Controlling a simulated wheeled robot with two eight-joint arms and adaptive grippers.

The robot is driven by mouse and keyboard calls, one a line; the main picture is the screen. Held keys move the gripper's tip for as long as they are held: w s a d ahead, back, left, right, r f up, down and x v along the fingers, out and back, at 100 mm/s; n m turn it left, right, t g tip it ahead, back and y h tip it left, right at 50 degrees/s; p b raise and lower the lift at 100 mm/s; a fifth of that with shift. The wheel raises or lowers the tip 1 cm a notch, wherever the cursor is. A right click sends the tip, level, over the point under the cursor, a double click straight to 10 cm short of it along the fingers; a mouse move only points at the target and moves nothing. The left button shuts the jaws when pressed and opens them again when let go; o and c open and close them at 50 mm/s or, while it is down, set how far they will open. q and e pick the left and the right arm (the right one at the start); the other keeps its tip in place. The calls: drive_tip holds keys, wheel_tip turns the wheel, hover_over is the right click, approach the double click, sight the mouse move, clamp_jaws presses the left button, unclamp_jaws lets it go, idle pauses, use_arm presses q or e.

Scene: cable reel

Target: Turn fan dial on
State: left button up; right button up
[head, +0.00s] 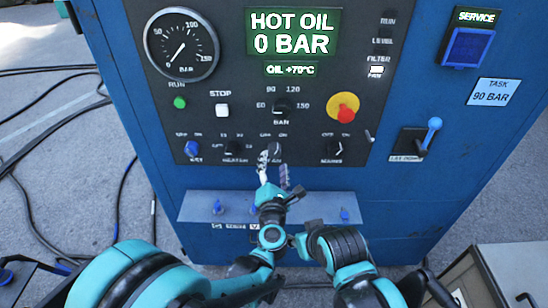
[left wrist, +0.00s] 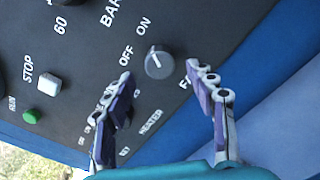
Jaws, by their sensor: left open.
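The fan dial (left wrist: 158,62) is a round dark knob with a white mark, seen in the left wrist view between OFF and ON labels. Its mark points up the picture, nearer to ON than OFF; the exact setting is hard to tell. Its name label is partly hidden by a finger. My left gripper (left wrist: 163,98) is open, one finger to each side of the dial's line, and appears apart from it. In the head view my left gripper (head: 274,176) is just below the fan dial, its fingertips partly covering that spot. My right gripper does not show.
The heater dial (head: 235,147) is left of the fan dial, the mains dial (head: 334,149) right. A red emergency knob (head: 345,114) sits above right. A ledge with blue knobs (head: 218,207) juts out below. The display (head: 293,33) reads HOT OIL 0 BAR.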

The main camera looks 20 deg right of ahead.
use_arm(q)
drive_tip(key=shift+v, duration=1.7)
